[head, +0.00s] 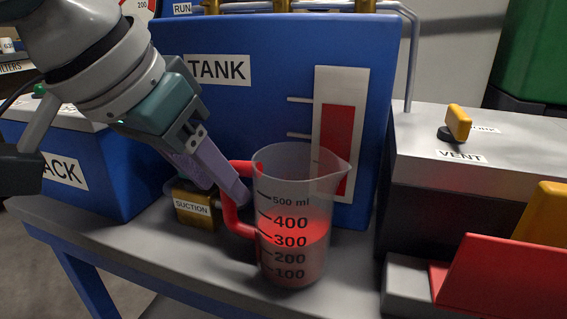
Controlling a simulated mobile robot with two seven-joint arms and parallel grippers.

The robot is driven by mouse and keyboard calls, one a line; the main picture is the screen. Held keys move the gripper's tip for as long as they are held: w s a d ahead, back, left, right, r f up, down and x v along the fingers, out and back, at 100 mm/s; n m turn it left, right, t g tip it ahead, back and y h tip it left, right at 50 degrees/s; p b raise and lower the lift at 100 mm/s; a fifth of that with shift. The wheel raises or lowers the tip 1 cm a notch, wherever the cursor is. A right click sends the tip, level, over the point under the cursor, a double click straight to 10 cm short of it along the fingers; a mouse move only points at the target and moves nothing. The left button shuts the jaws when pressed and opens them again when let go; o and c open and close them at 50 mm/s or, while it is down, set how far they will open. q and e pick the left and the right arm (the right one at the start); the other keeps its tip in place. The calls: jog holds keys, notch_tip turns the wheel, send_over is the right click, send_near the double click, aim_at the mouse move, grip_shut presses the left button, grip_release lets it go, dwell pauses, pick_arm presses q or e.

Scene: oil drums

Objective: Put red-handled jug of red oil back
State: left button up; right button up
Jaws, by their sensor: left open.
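The jug (298,225) is clear, with a red handle (230,213), and stands upright on the grey bench. My right gripper is not in view.
The blue tank (270,110) with a red level gauge stands close behind the jug. A brass suction fitting (194,207) sits left of it. At right are a grey box with a yellow vent valve (457,123) and a red tray (500,275). Bare bench (160,245) shows at front left.

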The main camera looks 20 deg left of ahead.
pick_arm(q)
jog(key=p+v, duration=0.3)
jog(key=v, duration=0.9)
jog(key=shift+r, duration=0.2)
jog(key=shift+d+f, duration=0.1)
